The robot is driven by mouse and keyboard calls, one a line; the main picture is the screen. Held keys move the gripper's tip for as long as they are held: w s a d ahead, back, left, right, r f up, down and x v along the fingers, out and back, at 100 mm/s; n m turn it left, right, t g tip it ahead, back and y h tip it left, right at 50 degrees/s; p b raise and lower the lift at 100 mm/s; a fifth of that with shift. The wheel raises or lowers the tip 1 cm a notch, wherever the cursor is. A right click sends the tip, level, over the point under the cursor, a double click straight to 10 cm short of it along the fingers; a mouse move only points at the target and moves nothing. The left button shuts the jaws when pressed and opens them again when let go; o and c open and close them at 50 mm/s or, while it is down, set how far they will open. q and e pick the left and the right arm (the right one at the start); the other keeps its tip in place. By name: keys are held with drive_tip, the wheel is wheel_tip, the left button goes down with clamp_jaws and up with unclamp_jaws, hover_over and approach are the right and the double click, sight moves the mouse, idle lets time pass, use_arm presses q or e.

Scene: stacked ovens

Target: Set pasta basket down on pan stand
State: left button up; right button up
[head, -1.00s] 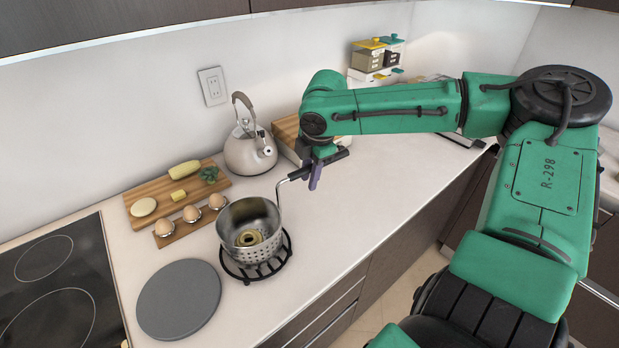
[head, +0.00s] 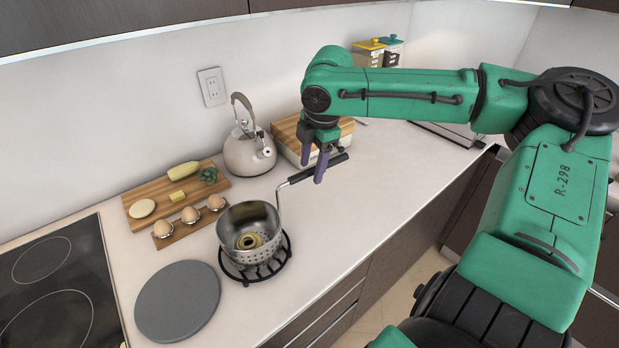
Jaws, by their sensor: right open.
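The pasta basket (head: 262,222) is a perforated metal pot with a long bent handle ending in a black grip (head: 329,168). Some pasta lies inside it. It sits upright on the black pan stand (head: 284,262), whose bars show around and below its base. My right gripper (head: 312,172) is open, with its purple fingers pointing down near the black grip, one finger overlapping it in the picture. I cannot tell whether the fingers touch the grip. My left gripper is not in view.
A kettle (head: 249,152) stands behind the basket. A cutting board (head: 152,211) with food and an egg holder (head: 190,231) with eggs are at left. A round grey plate (head: 178,301) lies front left, next to the cooktop (head: 55,285). The counter right of the basket is clear.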

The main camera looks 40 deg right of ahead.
wheel_tip(320, 180, up, 7)
drive_tip(key=s, duration=0.1)
drive_tip(key=shift+s, duration=0.2)
